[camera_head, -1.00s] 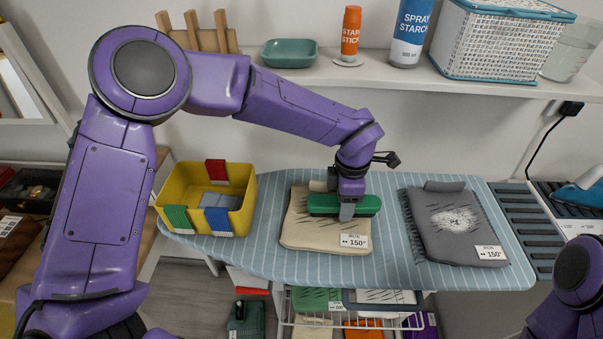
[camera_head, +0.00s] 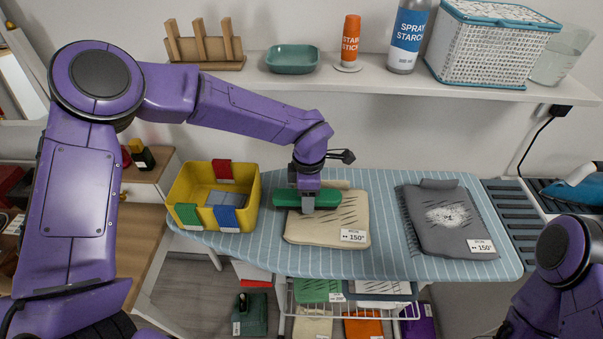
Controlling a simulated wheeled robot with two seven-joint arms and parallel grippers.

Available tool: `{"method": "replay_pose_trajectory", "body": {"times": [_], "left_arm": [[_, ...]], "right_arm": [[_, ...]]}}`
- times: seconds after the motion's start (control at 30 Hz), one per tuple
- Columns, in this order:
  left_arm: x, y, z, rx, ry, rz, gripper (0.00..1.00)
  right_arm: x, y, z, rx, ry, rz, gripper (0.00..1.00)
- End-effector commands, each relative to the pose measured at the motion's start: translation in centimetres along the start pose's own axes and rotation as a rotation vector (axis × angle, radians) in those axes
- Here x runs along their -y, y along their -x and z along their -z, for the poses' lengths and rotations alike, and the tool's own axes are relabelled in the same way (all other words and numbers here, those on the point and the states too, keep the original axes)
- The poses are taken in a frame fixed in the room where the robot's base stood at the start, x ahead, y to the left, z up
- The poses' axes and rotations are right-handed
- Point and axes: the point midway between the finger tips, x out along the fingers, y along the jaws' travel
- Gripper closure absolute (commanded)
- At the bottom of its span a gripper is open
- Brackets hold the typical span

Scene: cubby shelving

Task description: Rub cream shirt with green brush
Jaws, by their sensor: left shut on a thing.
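The cream shirt (camera_head: 325,226) lies folded on the striped ironing board (camera_head: 300,262), with dark streaks on its top and a 150° tag at its front. My left gripper (camera_head: 307,203) is shut on the green brush (camera_head: 327,198). The brush lies across the back left part of the shirt and reaches past the shirt's left edge. Whether its bristles touch the cloth is hidden. My right arm shows at the lower right, but its gripper is out of view.
A yellow bin (camera_head: 249,212) with red, green and blue labels stands just left of the brush. A grey shirt (camera_head: 448,222) with a white patch lies to the right. A shelf (camera_head: 385,82) with bottles and a basket runs above the board.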

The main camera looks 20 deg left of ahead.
Motion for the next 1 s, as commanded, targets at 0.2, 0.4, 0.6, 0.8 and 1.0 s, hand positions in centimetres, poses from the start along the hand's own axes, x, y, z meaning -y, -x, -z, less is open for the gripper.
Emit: {"method": "replay_pose_trajectory", "body": {"times": [0.2, 0.4, 0.6, 0.8, 1.0], "left_arm": [[-0.1, 2.7, 0.4, 0.001, -0.001, 0.001, 0.73], [-0.1, 4.5, 0.5, 0.000, 0.001, 0.001, 0.73], [-0.1, 6.3, 0.6, 0.001, 0.003, 0.001, 0.73], [-0.1, 7.9, 0.7, 0.000, 0.004, 0.001, 0.73], [-0.1, 8.1, 0.7, 0.000, 0.005, 0.001, 0.73]], "right_arm": [[-0.2, 2.1, 0.8, 0.000, 0.000, 0.000, 0.57], [-0.3, 3.7, 1.5, 0.000, 0.000, 0.000, 0.57], [-0.5, 5.4, 2.2, 0.000, 0.000, 0.000, 0.57], [-0.6, 6.8, 2.8, 0.000, 0.000, 0.000, 0.57], [-0.6, 7.0, 2.9, 0.000, 0.000, 0.000, 0.57]]}}
